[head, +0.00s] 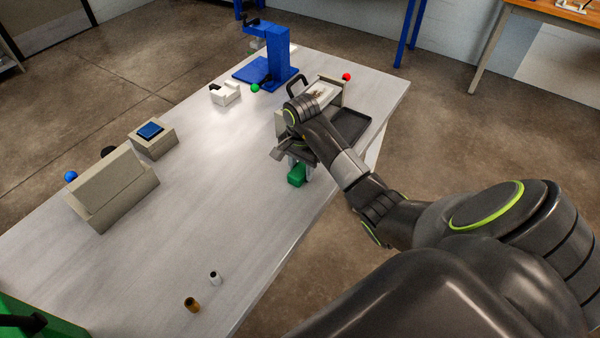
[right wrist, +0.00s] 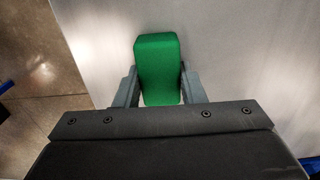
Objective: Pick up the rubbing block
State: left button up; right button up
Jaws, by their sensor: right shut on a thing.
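The rubbing block is a small green block (head: 297,175) near the right edge of the table. In the right wrist view the green block (right wrist: 158,70) sits between the two grey fingers. My right gripper (head: 298,167) is shut on it; it also shows in the right wrist view (right wrist: 158,92). I cannot tell whether the block touches the tabletop. My left gripper is not in view.
The pale table (head: 215,180) is clear around the block to the left. A dark tray (head: 350,124) lies beyond my arm. A blue stand (head: 278,60) is at the far end. Beige boxes (head: 112,187) stand at left, and two small cylinders (head: 192,304) in front.

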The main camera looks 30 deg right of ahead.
aim_at(301, 168)
jog(key=shift+r, duration=0.1)
jog(key=shift+c, duration=0.4)
jog(key=shift+r, duration=0.25)
notch_tip(301, 168, up, 2)
jog(key=shift+r+b, duration=0.1)
jog(key=shift+b, duration=0.25)
notch_tip(301, 168, up, 7)
jog(key=p, duration=0.7)
jog(key=shift+r, duration=0.1)
